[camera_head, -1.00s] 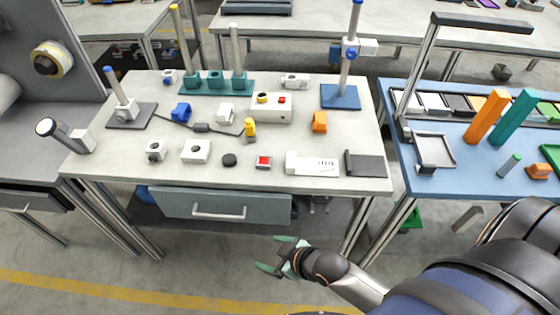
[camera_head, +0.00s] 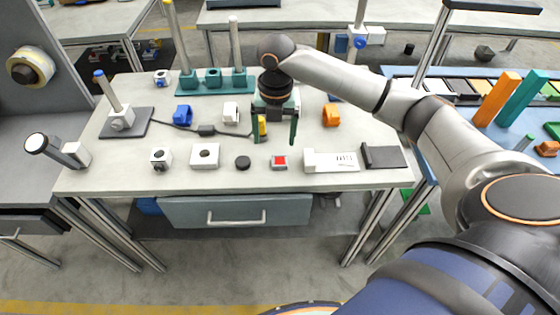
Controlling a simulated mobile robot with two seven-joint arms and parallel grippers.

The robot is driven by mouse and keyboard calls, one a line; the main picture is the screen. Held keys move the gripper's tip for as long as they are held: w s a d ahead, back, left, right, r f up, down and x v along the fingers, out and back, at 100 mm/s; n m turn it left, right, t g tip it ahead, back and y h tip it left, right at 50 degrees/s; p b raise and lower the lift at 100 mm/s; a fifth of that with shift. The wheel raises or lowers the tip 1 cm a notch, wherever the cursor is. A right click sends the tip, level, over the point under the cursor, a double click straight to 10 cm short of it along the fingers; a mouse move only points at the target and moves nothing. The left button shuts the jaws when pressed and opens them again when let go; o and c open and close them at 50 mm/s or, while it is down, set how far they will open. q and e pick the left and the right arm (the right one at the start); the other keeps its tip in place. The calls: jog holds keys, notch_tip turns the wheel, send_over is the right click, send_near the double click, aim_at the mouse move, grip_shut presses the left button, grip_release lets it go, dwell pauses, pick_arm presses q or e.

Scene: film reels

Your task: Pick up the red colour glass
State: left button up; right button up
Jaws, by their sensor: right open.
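The red colour glass (camera_head: 280,161) is a small red square in a pale frame, lying near the front edge of the white table (camera_head: 330,182). My right gripper (camera_head: 274,139) is over the table, above and just behind the red glass, with its two green fingers pointing down. It is open and apart from the red glass. A yellow-topped piece shows behind the gripper, partly hidden by it. My left gripper is not in view.
A black round disc (camera_head: 243,162) and a white block (camera_head: 205,155) lie left of the red glass. A white plate (camera_head: 331,161) and a dark plate (camera_head: 383,157) lie right. A drawer (camera_head: 235,211) is under the table.

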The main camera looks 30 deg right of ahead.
jog(key=d+r, duration=0.1)
jog(key=n, duration=0.1)
send_over(280, 160)
jog(key=f, duration=0.4)
jog(key=s+f, duration=0.1)
jog(key=f, duration=0.1)
jog(key=shift+a+f, duration=0.15)
jog(key=shift+a, duration=0.2)
jog(key=f, duration=0.3)
jog(key=w+f, duration=0.1)
jog(key=shift+d+f, duration=0.15)
jog(key=shift+d, duration=0.15)
jog(key=shift+f, duration=0.5)
grip_shut()
